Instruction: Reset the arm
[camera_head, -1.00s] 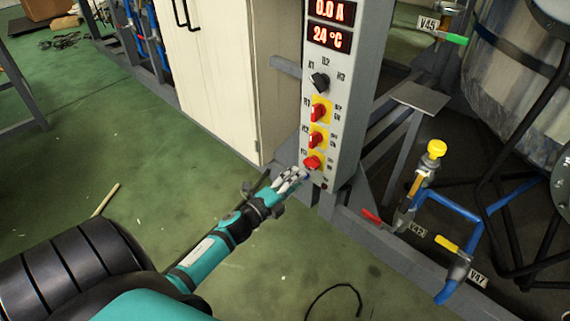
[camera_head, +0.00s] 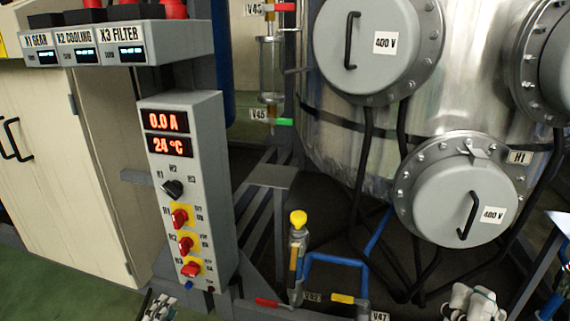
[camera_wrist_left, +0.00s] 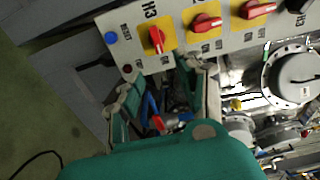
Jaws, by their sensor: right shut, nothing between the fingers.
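My left gripper (camera_head: 160,305) shows at the bottom edge of the head view, below and left of the grey control panel (camera_head: 187,260). In the left wrist view the left gripper (camera_wrist_left: 160,90) has its two fingers apart with nothing held between them. The panel's red H3 switch (camera_wrist_left: 157,40) lies just beyond the fingertips, and I cannot tell whether anything touches. My right gripper (camera_head: 472,302) is at the bottom right of the head view, below the lower round tank cover. It is shut and empty; most of its arm is out of frame.
A large metal tank (camera_head: 330,130) with round covers stands at the right. A yellow-topped valve (camera_head: 298,220) and blue pipes (camera_head: 340,262) stand low in the middle. A cream cabinet (camera_head: 50,190) is at the left. Green floor (camera_head: 60,285) is clear at lower left.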

